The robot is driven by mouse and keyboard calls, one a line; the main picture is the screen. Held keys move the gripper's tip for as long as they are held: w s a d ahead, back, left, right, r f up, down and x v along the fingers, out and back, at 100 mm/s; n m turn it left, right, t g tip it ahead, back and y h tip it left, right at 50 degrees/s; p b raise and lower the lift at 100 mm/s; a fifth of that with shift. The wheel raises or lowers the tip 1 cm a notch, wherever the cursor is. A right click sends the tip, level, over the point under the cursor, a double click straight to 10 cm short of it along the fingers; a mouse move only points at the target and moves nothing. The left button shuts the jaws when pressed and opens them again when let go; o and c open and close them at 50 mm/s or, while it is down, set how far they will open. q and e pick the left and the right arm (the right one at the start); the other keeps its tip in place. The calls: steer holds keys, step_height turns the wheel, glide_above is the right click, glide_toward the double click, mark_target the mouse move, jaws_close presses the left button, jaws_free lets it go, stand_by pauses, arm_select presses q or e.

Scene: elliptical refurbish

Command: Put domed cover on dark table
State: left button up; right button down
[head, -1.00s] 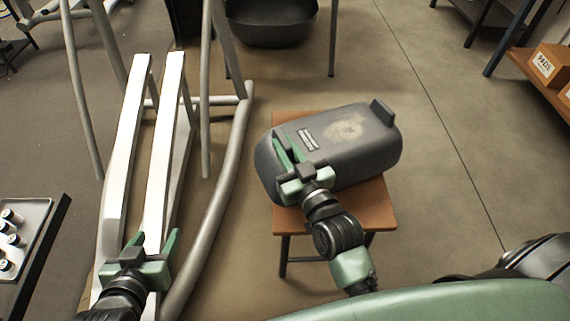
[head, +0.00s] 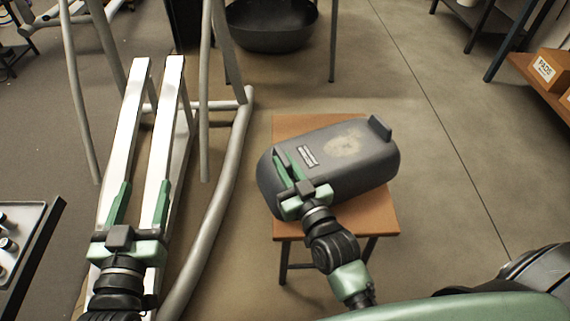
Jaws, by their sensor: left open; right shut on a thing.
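The domed cover (head: 345,160) is a dark grey rounded shell with a pale worn patch, a small label and an upright tab at its far right end. It is over the small orange-brown stool (head: 290,126); I cannot tell whether it rests on it. My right gripper (head: 287,166) is shut on the left part of the cover. My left gripper (head: 140,200) is open and empty over the white rails at left. Which surface is the dark table is unclear; a dark-edged table (head: 38,250) shows partly at the lower left.
White rails (head: 170,115) and grey curved tubes (head: 232,165) of a frame stand left of the stool. A black tub (head: 272,28) is at the back. A wooden shelf (head: 530,68) with boxes (head: 549,66) is at right. The floor right of the stool is clear.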

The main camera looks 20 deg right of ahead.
steer(key=c, duration=1.4)
jaws_free()
steer(key=shift+s, duration=0.1)
